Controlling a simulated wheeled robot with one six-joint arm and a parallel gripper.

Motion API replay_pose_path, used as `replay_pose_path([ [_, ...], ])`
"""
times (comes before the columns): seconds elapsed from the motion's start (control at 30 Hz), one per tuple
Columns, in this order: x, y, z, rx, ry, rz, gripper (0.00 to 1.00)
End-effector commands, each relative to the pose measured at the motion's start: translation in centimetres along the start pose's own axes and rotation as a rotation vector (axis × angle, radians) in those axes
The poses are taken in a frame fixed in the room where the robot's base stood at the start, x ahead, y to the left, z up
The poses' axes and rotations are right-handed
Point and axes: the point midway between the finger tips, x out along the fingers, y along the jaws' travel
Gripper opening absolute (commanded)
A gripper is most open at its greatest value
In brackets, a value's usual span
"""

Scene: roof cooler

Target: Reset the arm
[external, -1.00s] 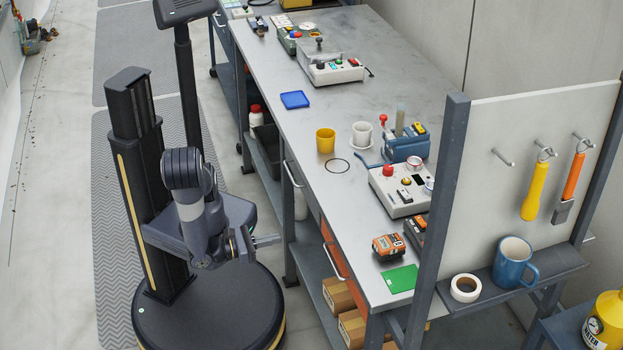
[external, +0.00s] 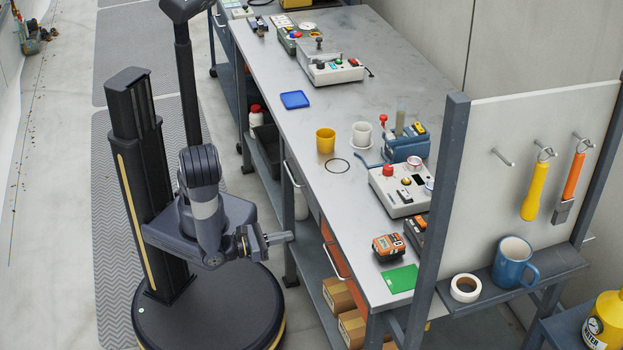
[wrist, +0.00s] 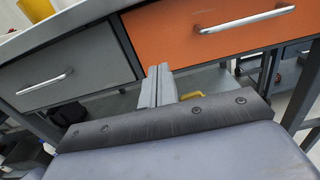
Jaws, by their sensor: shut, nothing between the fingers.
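My gripper (external: 288,237) points right toward the bench from above my base, in the free space left of the bench edge. Its fingers are together with nothing between them. In the wrist view, the shut fingers (wrist: 158,84) stand in front of the orange drawer (wrist: 205,35) and the grey drawer (wrist: 75,75), and look apart from both. My arm is folded close to my column in the external view.
The workbench (external: 345,215) is right of my gripper. On it are a yellow cup (external: 325,141), a white cup (external: 362,133), a blue tray (external: 294,99) and a control box (external: 400,190). Drawer handles (external: 335,263) stick out on the bench's near side. Floor left of the bench is open.

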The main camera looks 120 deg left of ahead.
Motion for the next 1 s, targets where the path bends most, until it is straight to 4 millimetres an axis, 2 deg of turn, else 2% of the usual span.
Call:
replay_pose_path([
  [0.7, 7.4, 0.1, 0.1, -0.002, 0.0, 0.005, 0.0],
  [1.0, 8.9, 0.1, 0.0, -0.004, 0.0, 0.004, 0.0],
])
